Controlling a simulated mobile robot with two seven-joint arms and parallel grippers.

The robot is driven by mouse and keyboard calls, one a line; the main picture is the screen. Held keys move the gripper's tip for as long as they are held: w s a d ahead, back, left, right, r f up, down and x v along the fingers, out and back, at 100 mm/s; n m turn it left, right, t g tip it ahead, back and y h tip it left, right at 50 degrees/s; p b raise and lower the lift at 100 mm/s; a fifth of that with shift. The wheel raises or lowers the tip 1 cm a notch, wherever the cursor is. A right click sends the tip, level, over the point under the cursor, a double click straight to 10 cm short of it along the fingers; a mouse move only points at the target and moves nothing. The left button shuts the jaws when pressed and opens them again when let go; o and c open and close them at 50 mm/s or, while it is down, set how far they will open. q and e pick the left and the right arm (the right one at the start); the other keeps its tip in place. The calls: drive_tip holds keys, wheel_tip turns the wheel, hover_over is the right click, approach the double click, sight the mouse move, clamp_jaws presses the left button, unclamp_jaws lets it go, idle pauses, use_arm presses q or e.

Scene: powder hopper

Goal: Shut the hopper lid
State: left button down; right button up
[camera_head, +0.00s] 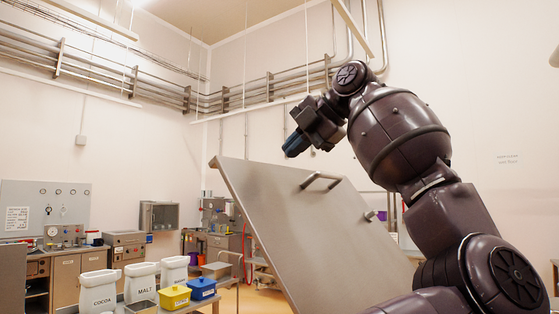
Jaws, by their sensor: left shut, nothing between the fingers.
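The hopper lid (285,215) is a large flat grey metal panel with a bar handle (320,180) near its upper edge. It stands raised and tilted, filling the lower middle of the view. Its lower edge and the hopper's mouth are out of view or hidden. My left gripper (296,147) is shut and empty, its blue fingers pointing down and left. In the picture it is just above the lid's upper edge and the handle, with no visible contact. My right gripper is out of view.
White sacks marked cocoa (98,292) and malt (141,282), a third white sack (174,271), a yellow box (174,297) and a blue box (202,288) stand at the lower left. Cabinets line the back wall. Pipes (150,85) run high along the walls.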

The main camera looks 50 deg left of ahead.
sight(271, 169)
use_arm(q)
drive_tip(key=x, duration=0.3)
drive_tip(key=shift+a+f+p, duration=0.15)
drive_tip(key=shift+a+p, duration=0.1)
drive_tip(key=shift+p, duration=0.05)
drive_tip(key=shift+s+a+f, duration=0.15)
drive_tip(key=shift+a+f, duration=0.15)
drive_tip(key=shift+a, duration=0.05)
